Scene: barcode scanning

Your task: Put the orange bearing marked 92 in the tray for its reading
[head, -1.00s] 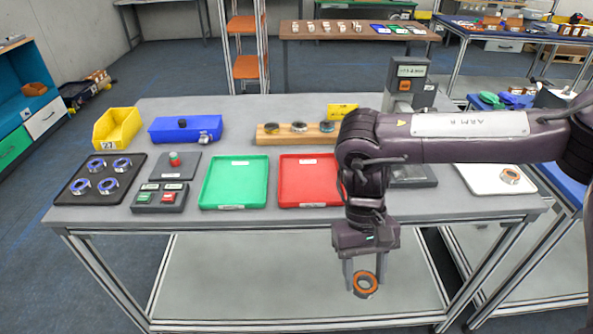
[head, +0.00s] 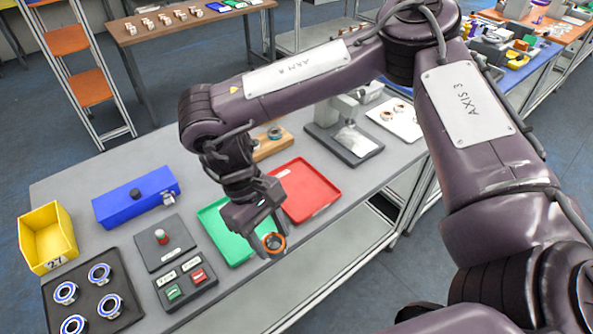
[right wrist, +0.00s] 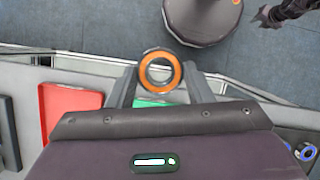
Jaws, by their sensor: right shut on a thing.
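My right gripper (head: 266,232) is shut on an orange-faced bearing (head: 281,243), held tilted above the green tray's front edge. In the right wrist view the orange bearing (right wrist: 176,72) sits between the fingertips, its centre hole facing the camera; no number is legible. The green tray (head: 210,217) is partly hidden by my gripper. The red tray (head: 308,187) lies to its right, empty where visible; both also show in the right wrist view. A dark part at that view's upper right edge may be my left gripper (right wrist: 268,15); its jaw state is unclear.
A button box (head: 187,283), a black tray (head: 128,312) with several blue-ringed bearings, a yellow bin (head: 47,238) and a blue box (head: 135,197) stand at left. A grey device (head: 345,142) and a white tray (head: 382,118) with rings stand right. My arm hides part of the table.

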